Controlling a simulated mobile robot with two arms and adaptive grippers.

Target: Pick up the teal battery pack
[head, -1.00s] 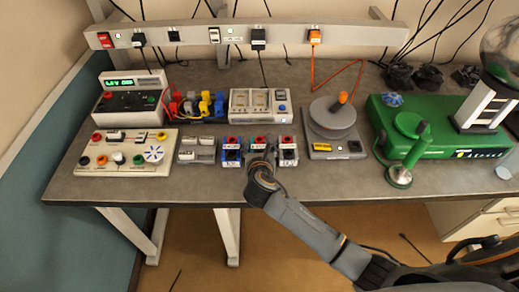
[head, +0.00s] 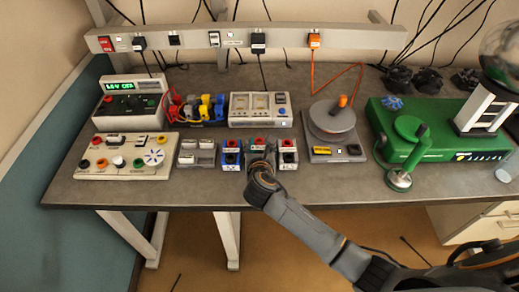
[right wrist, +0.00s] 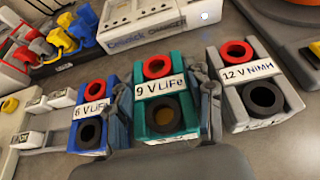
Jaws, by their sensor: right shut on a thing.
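The teal battery pack (right wrist: 144,75), labelled 9 V LiFe, stands in the right wrist view with a red ring and a black ring on top. In the head view the teal pack (head: 258,148) is partly hidden behind my right gripper (head: 260,167). My right gripper's fingers lie along the left and right sides of the teal pack, shut on it. The pack appears upright at bench level; whether its base touches the bench is hidden. My left gripper is not in view.
A blue pack (right wrist: 90,120) labelled 6 V stands close on the left, and a grey 12 V NiMH pack (right wrist: 225,103) close on the right. A charger (head: 262,112) stands behind. A grey turntable device (head: 333,125) and a green case (head: 455,130) are further right.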

